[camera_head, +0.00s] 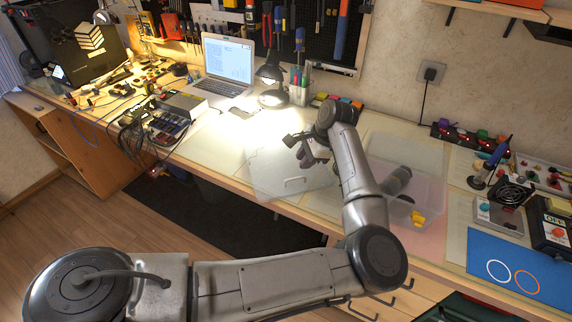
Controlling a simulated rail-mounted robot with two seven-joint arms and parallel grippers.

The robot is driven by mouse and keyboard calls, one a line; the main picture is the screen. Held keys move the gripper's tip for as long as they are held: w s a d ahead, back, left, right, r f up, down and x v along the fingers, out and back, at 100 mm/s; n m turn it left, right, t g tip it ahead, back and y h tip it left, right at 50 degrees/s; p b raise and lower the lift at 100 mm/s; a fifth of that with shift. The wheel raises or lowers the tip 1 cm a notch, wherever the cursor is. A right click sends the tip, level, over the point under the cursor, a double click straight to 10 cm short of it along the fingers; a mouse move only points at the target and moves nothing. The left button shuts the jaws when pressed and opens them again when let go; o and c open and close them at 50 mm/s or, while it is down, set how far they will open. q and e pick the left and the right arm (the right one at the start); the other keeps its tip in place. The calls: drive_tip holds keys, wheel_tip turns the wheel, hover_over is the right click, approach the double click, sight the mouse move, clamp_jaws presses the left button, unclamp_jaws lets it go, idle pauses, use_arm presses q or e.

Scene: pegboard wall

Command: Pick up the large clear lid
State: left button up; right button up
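The large clear lid (268,176) is a see-through flat panel with a pale handle-like outline near its front side. It lies at the front part of the workbench, and its front edge reaches about the bench's front edge. My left gripper (297,150) is above the lid's back right part, with its dark fingers spread and pointing left. I see nothing between the fingers. Whether they touch the lid cannot be told. My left forearm hides what lies right of the lid. My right gripper is not in view.
A clear bin (431,190) with yellow pieces and a dark cylindrical object stands right of my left arm. A lamp (270,75), a laptop (226,62) and a pen holder (300,92) stand behind. A blue mat (505,265) lies at right. Bench left of the lid is partly clear.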

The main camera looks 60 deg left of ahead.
use_arm(q)
drive_tip(key=b+x, duration=0.1)
drive_tip(key=x, duration=0.4)
drive_tip(key=b+x, duration=0.1)
drive_tip(key=x, duration=0.3)
drive_tip(key=shift+s+f+b, duration=0.2)
drive_tip(key=shift+f+b, duration=0.1)
drive_tip(key=shift+b, duration=0.05)
drive_tip(key=shift+s+a+f, duration=0.1)
drive_tip(key=shift+f, duration=0.05)
drive_tip(key=shift+c, duration=0.5)
clamp_jaws()
